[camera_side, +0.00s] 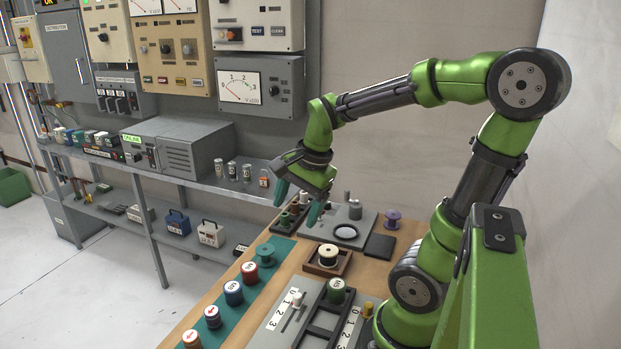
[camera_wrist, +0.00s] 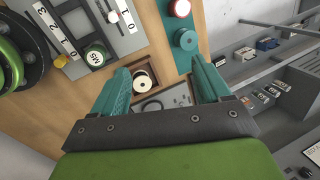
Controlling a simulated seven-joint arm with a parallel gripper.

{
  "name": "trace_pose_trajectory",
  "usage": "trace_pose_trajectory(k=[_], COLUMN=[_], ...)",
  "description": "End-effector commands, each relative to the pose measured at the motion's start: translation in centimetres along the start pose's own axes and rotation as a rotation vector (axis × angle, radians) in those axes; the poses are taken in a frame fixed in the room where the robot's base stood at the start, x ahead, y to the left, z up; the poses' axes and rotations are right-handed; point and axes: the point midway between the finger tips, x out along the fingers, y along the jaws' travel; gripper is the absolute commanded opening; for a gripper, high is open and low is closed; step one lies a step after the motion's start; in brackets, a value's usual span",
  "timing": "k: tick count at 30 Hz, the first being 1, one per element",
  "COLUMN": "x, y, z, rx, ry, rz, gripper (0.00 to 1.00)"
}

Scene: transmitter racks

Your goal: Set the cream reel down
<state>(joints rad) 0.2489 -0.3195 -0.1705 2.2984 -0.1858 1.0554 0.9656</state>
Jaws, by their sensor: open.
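The cream reel (camera_side: 328,252) sits upright in a small brown wooden tray (camera_side: 314,269) on the wooden table.
A teal mat (camera_side: 250,290) on the left holds a row of reels, including a green reel (camera_side: 265,254). A dark rack with a green reel (camera_side: 336,290) stands in front of the tray.

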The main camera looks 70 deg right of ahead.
Motion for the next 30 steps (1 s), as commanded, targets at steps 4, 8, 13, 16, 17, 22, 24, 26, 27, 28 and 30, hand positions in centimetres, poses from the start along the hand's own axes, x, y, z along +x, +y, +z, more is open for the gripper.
trace_pose_trajectory(k=[4, 8, 13, 16, 17, 22, 24, 26, 27, 28, 30], x=[-2.4, -3.8, -4.8, -4.9, -4.9, -4.9, -4.9, -4.9, -4.9, -4.9, -4.9], y=[0.5, 1.6, 2.7, 2.9, 2.9, 2.9, 2.9, 2.9, 2.9, 2.9, 2.9], z=[6.4, 10.1, 12.4, 12.8, 12.8, 12.8, 12.8, 12.8, 12.8, 12.8, 12.8], rx=[-0.584, -0.984, -1.271, -1.325, -1.331, -1.331, -1.330, -1.329, -1.328, -1.328, -1.328], ry=[-0.029, -0.008, 0.030, 0.040, 0.041, 0.041, 0.041, 0.041, 0.041, 0.041, 0.041], rz=[-0.173, -0.296, -0.387, -0.402, -0.403, -0.402, -0.402, -0.402, -0.402, -0.402, -0.402], gripper=[0.76, 0.76, 0.76, 0.76, 0.76, 0.76, 0.76, 0.76, 0.76, 0.76, 0.76])
